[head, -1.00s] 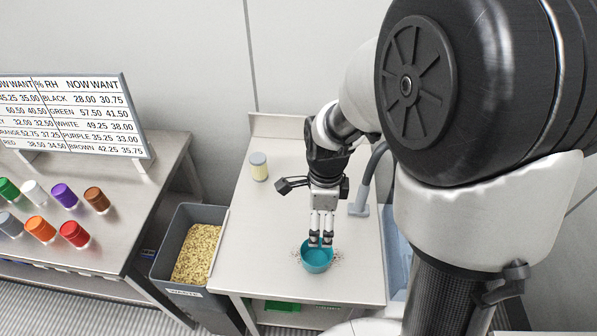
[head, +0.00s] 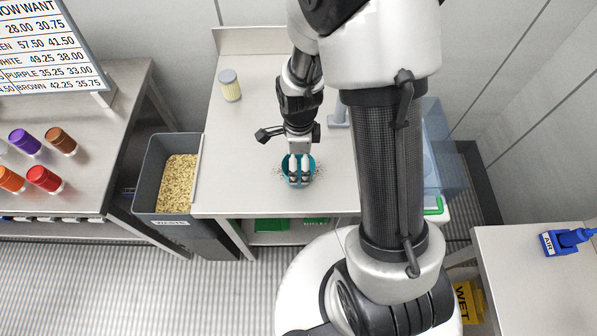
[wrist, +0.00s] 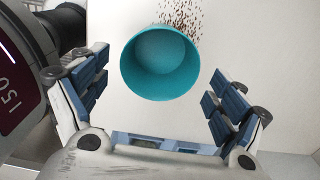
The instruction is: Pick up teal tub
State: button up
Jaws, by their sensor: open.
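The teal tub (head: 312,166) stands upright on the white table, near its front edge. In the wrist view the tub (wrist: 160,64) looks empty, with its open mouth toward the camera, beyond and between my fingers. My gripper (head: 298,181) is over the tub in the head view and hides part of it. In the wrist view my gripper (wrist: 158,98) is open, with one finger on each side of the tub and a gap on both sides.
Brown grains lie beside the tub (wrist: 180,15). A pale yellow jar (head: 230,86) stands at the table's back left. A grey waste bin (head: 168,178) with yellowish flakes stands left of the table. Coloured drums sit on the left bench. A translucent blue bin (head: 447,150) is at right.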

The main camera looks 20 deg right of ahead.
notch_tip(320, 180, down, 4)
jog(key=shift+r+b, duration=0.2)
jog(key=shift+b, duration=0.25)
jog(key=shift+c, duration=0.6)
jog(key=c, duration=1)
